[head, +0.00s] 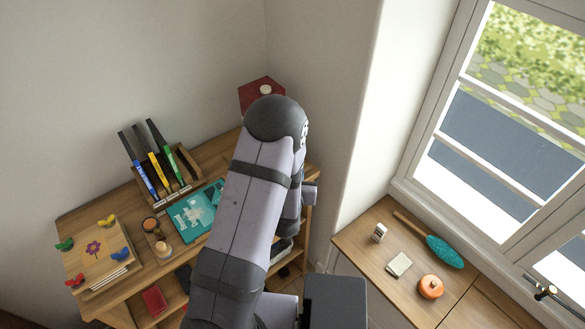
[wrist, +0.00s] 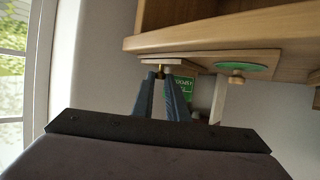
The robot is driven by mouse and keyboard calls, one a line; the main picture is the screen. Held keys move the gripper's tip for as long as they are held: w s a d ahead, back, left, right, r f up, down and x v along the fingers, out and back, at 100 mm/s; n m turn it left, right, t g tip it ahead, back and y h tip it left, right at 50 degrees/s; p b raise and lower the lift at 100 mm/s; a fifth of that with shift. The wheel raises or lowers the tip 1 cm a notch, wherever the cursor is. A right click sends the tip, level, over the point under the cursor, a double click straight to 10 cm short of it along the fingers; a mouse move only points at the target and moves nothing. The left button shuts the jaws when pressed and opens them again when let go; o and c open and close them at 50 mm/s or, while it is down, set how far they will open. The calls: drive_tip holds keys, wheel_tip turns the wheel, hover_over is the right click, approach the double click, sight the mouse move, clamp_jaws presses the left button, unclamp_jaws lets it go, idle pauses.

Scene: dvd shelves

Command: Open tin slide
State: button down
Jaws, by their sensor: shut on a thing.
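The panel sits just below a thick wooden shelf edge (wrist: 230,30). Behind the fingers is a green face with white lettering (wrist: 184,88), partly hidden; I cannot tell whether it belongs to the tin. In the head view my arm hides the gripper and the panel.
The head view shows a wooden rack (head: 186,163), a teal case (head: 195,212) and a red box (head: 255,91) around my arm. A cabinet (head: 375,222) with small items stands right, by the window.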

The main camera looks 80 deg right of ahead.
drive_tip(key=c, duration=1.8)
unclamp_jaws()
drive_tip(key=shift+o, duration=0.2)
drive_tip(key=shift+a, duration=0.1)
drive_tip(key=shift+a+r+b, duration=0.2)
drive_tip(key=shift+a+b, duration=0.2)
drive_tip(key=shift+a, duration=0.15)
drive_tip(key=p+v, duration=0.2)
drive_tip(key=v, duration=0.4)
drive_tip(key=shift+w, duration=0.1)
